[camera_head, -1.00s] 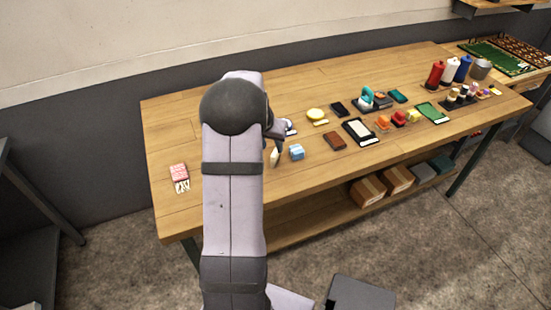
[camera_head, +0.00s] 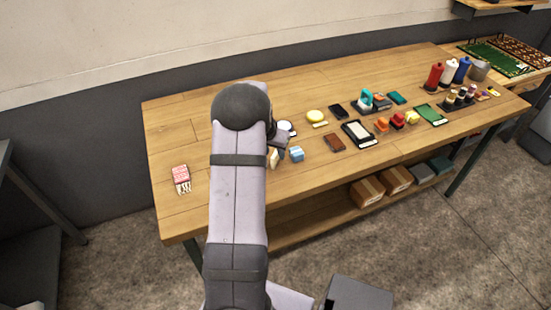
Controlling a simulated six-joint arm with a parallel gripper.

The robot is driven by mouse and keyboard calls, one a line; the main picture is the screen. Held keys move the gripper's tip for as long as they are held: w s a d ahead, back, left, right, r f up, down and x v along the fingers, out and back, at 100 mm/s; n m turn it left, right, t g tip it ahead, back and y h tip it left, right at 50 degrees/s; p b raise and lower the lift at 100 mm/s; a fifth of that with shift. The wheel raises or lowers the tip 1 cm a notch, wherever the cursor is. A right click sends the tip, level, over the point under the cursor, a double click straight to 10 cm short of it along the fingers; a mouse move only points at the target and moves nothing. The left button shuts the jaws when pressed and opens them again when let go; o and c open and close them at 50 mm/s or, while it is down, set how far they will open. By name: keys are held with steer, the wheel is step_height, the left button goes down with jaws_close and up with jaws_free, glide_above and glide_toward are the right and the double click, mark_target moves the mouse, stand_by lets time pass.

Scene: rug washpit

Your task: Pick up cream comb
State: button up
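A small cream piece (camera_head: 273,158), which may be the cream comb, is at the table's front left, just right of my arm. It is too small for me to make out teeth, and my arm partly covers it. My gripper (camera_head: 280,143) is a dark shape mostly hidden behind my arm, right by the cream piece. I cannot tell whether it touches the piece or whether its fingers are open.
A light blue block (camera_head: 297,154) sits close to the right of the cream piece. A white round item (camera_head: 288,127) is behind, and a brown block (camera_head: 334,142) is farther right. A red-and-white item (camera_head: 181,172) lies alone at left, with bare wooden table (camera_head: 185,130) around it.

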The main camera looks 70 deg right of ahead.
mark_target(275, 153)
steer(key=shift+p+x, duration=0.6)
steer(key=shift+x, duration=1.1)
steer(key=shift+s+d, duration=0.1)
jaws_close()
steer(key=shift+r, duration=0.1)
step_height(275, 153, up, 10)
steer(key=b, duration=0.3)
steer(key=c, duration=0.8)
jaws_free()
jaws_close()
